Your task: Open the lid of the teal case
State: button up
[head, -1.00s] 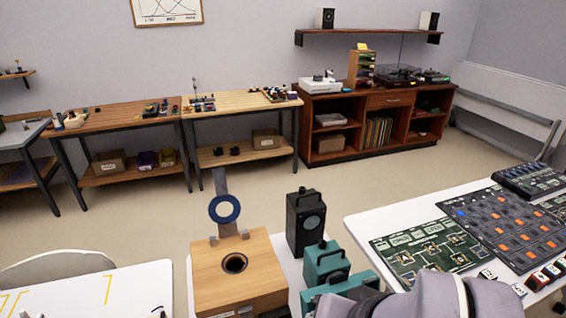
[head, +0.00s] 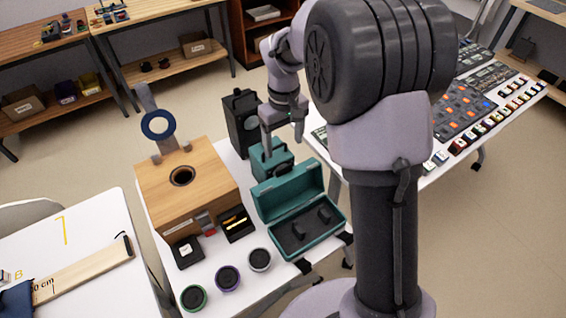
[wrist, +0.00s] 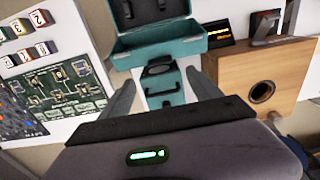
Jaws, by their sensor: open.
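The teal case (head: 262,205) stands on the white table in the head view with its lid raised and leaning back. Its dark-lined tray holds two dark shapes. In the wrist view the case (wrist: 165,48) is at the top, partly cut off. A smaller teal box (head: 272,168) with a handle stands just behind it, and shows between my fingers in the wrist view (wrist: 158,90). My gripper (head: 283,138) is open, pointing down at this smaller box, behind the raised lid. I cannot tell whether a finger touches the box. The gripper appears empty.
A black box (head: 241,122) with a handle stands close behind the smaller teal box. A wooden box (head: 210,170) with a round hole is left of the case. Several round pots, including a purple one (head: 228,278), stand in front. A green circuit board (wrist: 62,85) lies nearby.

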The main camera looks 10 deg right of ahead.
aim_at(284, 168)
notch_tip(284, 168, down, 10)
jog(key=b, duration=0.3)
jog(key=shift+r, duration=0.1)
grip_shut()
